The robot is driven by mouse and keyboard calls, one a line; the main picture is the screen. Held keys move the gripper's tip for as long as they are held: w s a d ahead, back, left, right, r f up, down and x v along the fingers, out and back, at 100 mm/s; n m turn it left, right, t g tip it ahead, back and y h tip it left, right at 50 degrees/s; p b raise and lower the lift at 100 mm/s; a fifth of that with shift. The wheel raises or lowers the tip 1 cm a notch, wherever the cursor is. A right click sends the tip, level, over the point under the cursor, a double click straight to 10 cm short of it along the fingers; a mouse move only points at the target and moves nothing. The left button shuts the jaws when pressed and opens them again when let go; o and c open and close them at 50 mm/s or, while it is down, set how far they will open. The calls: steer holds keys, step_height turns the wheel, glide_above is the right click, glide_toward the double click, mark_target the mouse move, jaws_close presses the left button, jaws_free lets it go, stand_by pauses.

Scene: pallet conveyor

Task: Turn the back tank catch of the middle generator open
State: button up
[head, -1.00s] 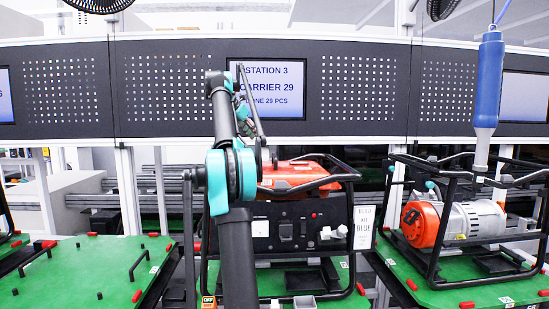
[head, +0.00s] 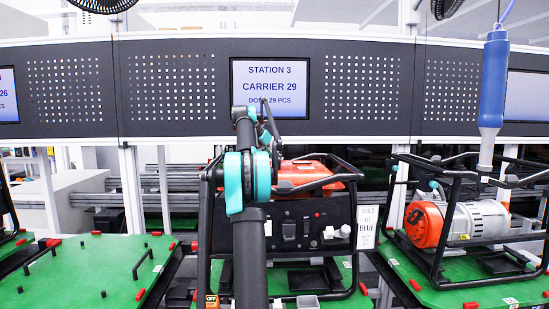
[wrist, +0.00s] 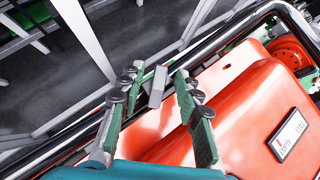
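The middle generator's red tank (head: 306,172) sits inside a black tube frame in the head view. The tank (wrist: 235,105) fills the right of the wrist view. A small grey bar, apparently the back tank catch (wrist: 157,86), stands at the tank's edge beside the frame tube. My gripper (wrist: 159,71) is open, with one green-padded finger on either side of the catch near the tips. A gap shows on both sides, and I cannot tell any contact. In the head view my arm hides the gripper and the catch.
Black frame tubes (wrist: 215,47) run close along the tank's edge. A blue hanging tool (head: 493,85) is at the right, above another generator (head: 470,219). A green pallet (head: 90,270) on the left carries low posts and a handle. A perforated panel (head: 175,85) spans behind.

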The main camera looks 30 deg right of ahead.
steer(key=shift+c, duration=0.3)
jaws_close()
steer(key=shift+w, duration=0.1)
steer(key=shift+w+m+g, duration=0.15)
steer(key=shift+m+g, duration=0.45)
steer(key=shift+m, duration=0.2)
steer(key=shift+m+g, duration=0.5)
steer(key=shift+m, duration=0.1)
steer(key=shift+o, duration=0.3)
jaws_free()
